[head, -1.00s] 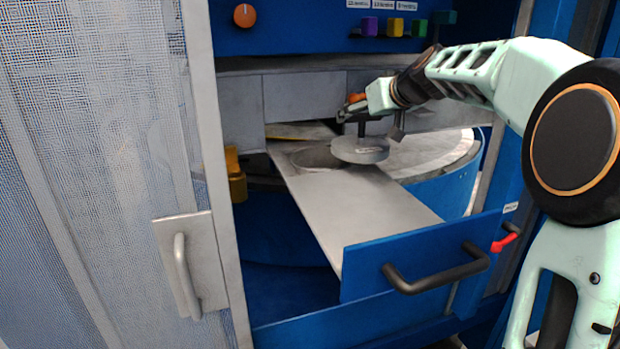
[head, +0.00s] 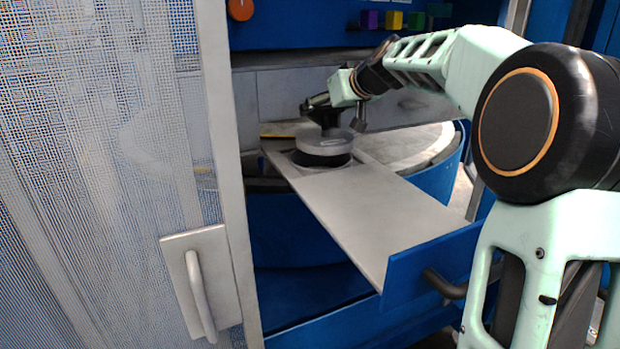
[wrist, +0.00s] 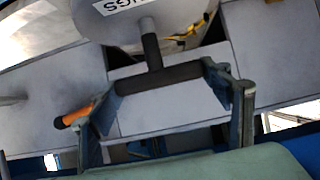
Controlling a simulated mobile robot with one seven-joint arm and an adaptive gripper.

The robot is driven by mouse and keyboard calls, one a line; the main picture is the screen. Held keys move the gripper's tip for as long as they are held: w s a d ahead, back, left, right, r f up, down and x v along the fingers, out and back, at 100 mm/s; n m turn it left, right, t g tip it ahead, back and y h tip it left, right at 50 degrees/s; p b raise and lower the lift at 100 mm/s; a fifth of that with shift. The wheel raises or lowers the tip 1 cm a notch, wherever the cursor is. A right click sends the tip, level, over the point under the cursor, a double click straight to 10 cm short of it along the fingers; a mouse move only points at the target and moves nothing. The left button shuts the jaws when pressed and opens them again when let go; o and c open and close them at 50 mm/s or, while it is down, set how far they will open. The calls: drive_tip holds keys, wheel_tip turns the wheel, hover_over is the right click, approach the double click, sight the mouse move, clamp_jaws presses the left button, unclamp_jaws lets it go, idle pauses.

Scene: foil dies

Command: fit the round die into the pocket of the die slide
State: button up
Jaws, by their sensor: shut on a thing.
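The round die (head: 322,142) is a grey metal disc with a T-shaped handle. My gripper (head: 322,108) is shut on the handle's dark crossbar, as the wrist view shows with my gripper (wrist: 165,85) around the bar. Lettering is partly visible on the die (wrist: 125,20) there. The die slide (head: 380,215) is a long grey plate pulled out with a blue front. In the head view the die is over the slide's pocket (head: 318,161), whose dark opening shows below the die's edge. The die looks slightly raised; its exact alignment cannot be told.
A mesh door (head: 90,180) with a grey handle (head: 198,290) stands at the left. A large round drum top (head: 425,145) lies behind the slide. The slide's black pull handle (head: 445,284) is partly hidden by my arm. The front part of the slide plate is bare.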

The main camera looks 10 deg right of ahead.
sight(320, 142)
drive_tip(key=shift+w+a+r, duration=0.25)
drive_tip(key=shift+w+a, duration=0.05)
drive_tip(key=shift+a, duration=0.2)
drive_tip(key=shift+f, duration=0.15)
wheel_tip(320, 142, down, 10)
drive_tip(key=b, duration=0.6)
drive_tip(key=o, duration=1.7)
drive_tip(key=shift+f, duration=0.1)
drive_tip(key=o, duration=0.4)
drive_tip(key=shift+s, duration=0.1)
drive_tip(key=b+v, duration=0.3)
drive_tip(key=v, duration=0.9)
drive_tip(key=shift+a, duration=0.1)
